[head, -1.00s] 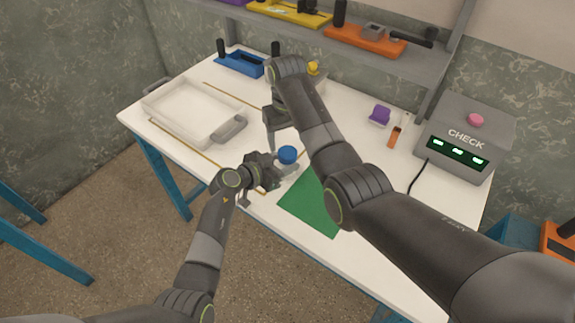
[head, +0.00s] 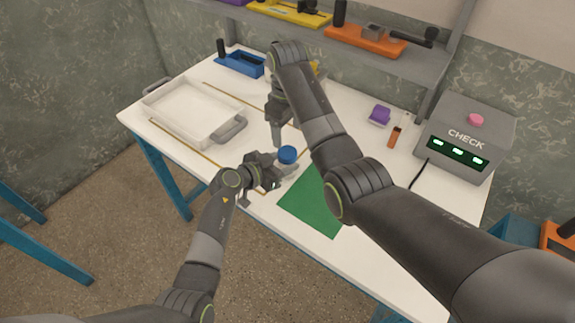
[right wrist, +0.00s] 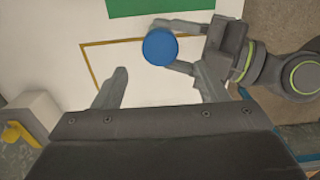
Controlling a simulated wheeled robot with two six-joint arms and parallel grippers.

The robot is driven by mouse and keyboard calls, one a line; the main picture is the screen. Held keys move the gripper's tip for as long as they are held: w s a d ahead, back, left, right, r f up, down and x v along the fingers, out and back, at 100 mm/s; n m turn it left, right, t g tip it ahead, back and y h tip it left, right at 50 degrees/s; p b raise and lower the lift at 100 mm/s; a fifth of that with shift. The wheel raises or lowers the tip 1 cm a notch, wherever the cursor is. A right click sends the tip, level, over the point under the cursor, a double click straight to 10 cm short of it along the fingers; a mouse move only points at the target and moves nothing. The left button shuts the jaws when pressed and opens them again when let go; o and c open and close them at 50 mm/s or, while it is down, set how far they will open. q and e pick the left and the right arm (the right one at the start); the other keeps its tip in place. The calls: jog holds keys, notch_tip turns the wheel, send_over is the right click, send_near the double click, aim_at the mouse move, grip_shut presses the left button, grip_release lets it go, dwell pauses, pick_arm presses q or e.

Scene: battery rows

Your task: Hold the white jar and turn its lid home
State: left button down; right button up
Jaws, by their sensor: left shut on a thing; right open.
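The jar's round blue lid (head: 287,154) sits on top of the jar near the table's front edge. It also shows in the right wrist view (right wrist: 160,47). The jar's white body is mostly hidden under the lid and behind the fingers. My left gripper (head: 285,170) is shut on the jar from the left, low under the lid. In the right wrist view its fingers (right wrist: 180,45) lie on either side of the lid. My right gripper (head: 277,138) is open and empty, pointing down just behind the lid. In its wrist view its fingertips (right wrist: 162,82) are apart, with the lid beyond them.
A green mat (head: 312,206) lies right of the jar. A clear tray (head: 193,115) stands at the left. A purple item (head: 379,116), an orange item (head: 395,137) and the grey CHECK box (head: 465,140) are at the right. A shelf (head: 370,65) runs along the back.

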aim_at(287, 152)
notch_tip(287, 152, down, 8)
jog(key=shift+r, duration=0.1)
dwell(0.4)
jog(key=c, duration=1)
jog(key=m, duration=0.6)
jog(key=shift+m, duration=0.4)
jog(key=o, duration=1.1)
